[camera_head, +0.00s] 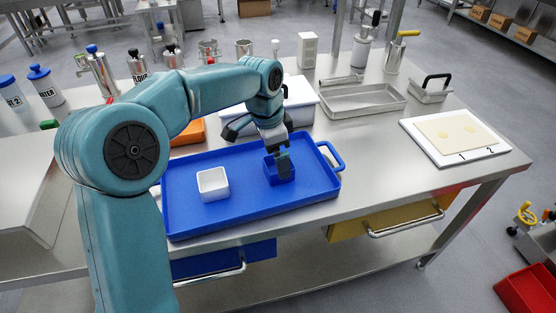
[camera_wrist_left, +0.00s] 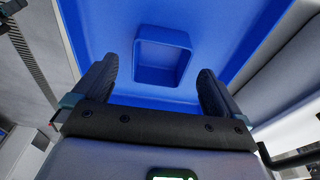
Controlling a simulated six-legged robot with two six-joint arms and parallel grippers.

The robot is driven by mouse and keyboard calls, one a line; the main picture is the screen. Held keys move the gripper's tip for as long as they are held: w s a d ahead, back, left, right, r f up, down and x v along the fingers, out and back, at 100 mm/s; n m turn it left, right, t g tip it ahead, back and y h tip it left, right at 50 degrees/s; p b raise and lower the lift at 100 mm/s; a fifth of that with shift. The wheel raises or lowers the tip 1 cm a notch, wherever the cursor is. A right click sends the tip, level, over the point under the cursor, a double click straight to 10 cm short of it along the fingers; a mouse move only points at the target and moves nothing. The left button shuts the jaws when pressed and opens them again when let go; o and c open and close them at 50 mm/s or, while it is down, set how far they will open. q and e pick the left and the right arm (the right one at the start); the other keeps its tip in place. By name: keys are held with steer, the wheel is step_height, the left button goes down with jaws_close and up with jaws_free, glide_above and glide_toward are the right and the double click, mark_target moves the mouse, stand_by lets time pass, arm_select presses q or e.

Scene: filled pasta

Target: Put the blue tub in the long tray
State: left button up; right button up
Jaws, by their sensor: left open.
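The blue tub (camera_head: 271,174) is small, square and open-topped. It sits upright in the right half of a large blue tray (camera_head: 225,222), with my left gripper (camera_head: 284,165) right over it and hiding part of it. In the left wrist view the tub (camera_wrist_left: 162,62) shows beyond and between the two spread, empty fingers of the gripper (camera_wrist_left: 156,78). I cannot tell whether a finger touches it. A long, shallow metal tray (camera_head: 362,100) lies at the back right and looks empty. My right gripper is not in view.
A white tub (camera_head: 213,184) stands left of the blue tub. A white box (camera_head: 301,104) is behind the blue tray. A white board (camera_head: 455,137) with pale dough, a lidded metal pan (camera_head: 431,89) and a white block (camera_head: 307,50) surround the metal tray. Several bottles stand at the back left.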

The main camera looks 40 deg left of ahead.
arm_select(q)
step_height(320, 180, up, 8)
steer(key=s+p, duration=0.1)
steer(key=shift+a+r+p, duration=0.2)
steer(key=shift+a+p, duration=0.15)
